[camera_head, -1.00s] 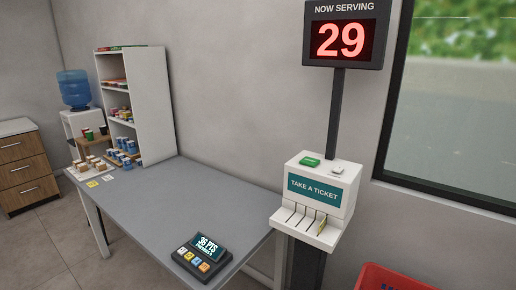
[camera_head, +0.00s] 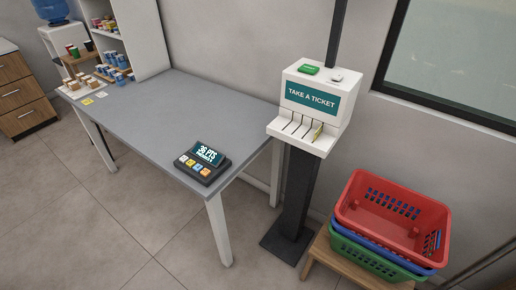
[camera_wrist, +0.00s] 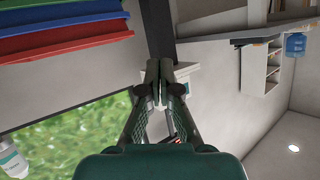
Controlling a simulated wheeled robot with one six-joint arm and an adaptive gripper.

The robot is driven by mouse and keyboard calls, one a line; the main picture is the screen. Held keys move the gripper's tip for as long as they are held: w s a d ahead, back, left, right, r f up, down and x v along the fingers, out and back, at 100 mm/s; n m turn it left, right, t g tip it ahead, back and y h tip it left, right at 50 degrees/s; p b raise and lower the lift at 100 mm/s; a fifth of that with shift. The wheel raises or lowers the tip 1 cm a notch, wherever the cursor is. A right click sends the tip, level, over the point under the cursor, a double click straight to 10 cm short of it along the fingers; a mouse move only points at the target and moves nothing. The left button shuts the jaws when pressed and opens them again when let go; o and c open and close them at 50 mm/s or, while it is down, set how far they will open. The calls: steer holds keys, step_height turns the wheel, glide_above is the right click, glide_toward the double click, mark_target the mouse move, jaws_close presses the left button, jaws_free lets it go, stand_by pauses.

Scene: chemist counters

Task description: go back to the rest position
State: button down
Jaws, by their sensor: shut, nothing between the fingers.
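My gripper (camera_wrist: 159,84) shows only in the wrist view, in the middle of the picture. Its two dark green fingers are shut, with their tips together and nothing between them. The wrist picture is upside down. Behind the fingers is part of a white ticket machine (camera_wrist: 185,71), mostly hidden by them. The ticket machine (camera_head: 312,110) stands whole on a dark post in the head view, with a yellow ticket in one slot. My arm and gripper are not in the head view.
A grey table (camera_head: 170,110) carries a points terminal (camera_head: 202,162) and, at its far end, a white shelf (camera_head: 137,35) and small boxes. Stacked baskets (camera_head: 392,215) sit on a wooden stool at the right. Open floor (camera_head: 110,220) lies in front of the table.

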steer(key=s+r+n, duration=0.1)
steer(key=s+r, duration=0.4)
steer(key=s, duration=0.2)
steer(key=s+r+t, duration=0.1)
steer(key=s+r, duration=0.4)
steer(key=s, duration=0.2)
steer(key=shift+s+n, duration=0.25)
steer(key=shift+n, duration=0.15)
